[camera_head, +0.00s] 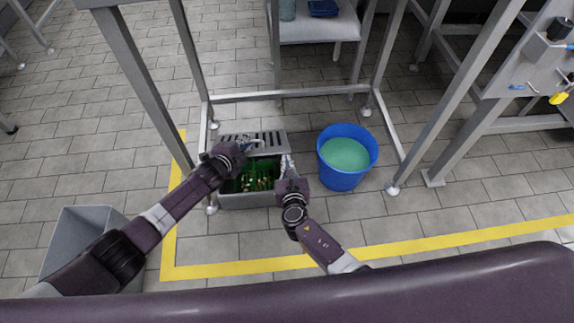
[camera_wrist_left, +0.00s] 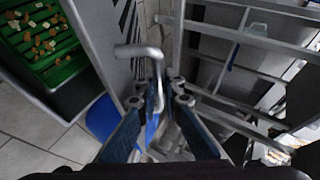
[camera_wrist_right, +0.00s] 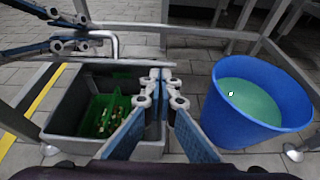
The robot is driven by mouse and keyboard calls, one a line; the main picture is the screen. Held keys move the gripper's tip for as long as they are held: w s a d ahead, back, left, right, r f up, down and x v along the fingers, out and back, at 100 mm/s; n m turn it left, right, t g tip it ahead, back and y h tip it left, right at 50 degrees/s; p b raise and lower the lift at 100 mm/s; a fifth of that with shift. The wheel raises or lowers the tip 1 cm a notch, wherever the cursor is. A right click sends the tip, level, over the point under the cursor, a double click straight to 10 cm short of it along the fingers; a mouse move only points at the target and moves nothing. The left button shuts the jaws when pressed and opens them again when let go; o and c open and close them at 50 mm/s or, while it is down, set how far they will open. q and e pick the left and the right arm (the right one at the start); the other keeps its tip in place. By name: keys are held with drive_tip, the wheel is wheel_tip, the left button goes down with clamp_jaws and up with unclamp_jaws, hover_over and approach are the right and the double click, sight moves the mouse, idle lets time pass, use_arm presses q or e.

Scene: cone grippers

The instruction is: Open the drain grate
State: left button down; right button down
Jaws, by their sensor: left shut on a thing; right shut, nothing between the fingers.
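The drain grate (camera_head: 268,138) is a slotted grey metal plate, raised open at the back of a grey drain box (camera_head: 250,202). My left gripper (camera_head: 246,144) is shut on the grate's bent metal handle, which shows in the left wrist view (camera_wrist_left: 140,51) and the right wrist view (camera_wrist_right: 100,35). Inside the box is a green basket (camera_wrist_right: 97,115) with small brown bits. My right gripper (camera_wrist_right: 161,76) is shut and empty, at the right side of the box; whether it touches the wall or grate I cannot tell.
A blue bucket (camera_head: 342,178) with greenish liquid stands close to the right of the box. Metal frame legs (camera_head: 190,60) surround the area. A grey bin (camera_head: 80,228) stands at the lower left. Yellow floor tape (camera_head: 240,267) runs in front, with free tiles between.

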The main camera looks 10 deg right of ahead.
use_arm(q)
drive_tip(key=shift+w+r, duration=0.1)
use_arm(e)
drive_tip(key=shift+w+r, duration=0.55)
drive_tip(key=shift+r, duration=0.3)
use_arm(q)
drive_tip(key=c, duration=2.3)
unclamp_jaws()
drive_tip(key=shift+c, duration=0.2)
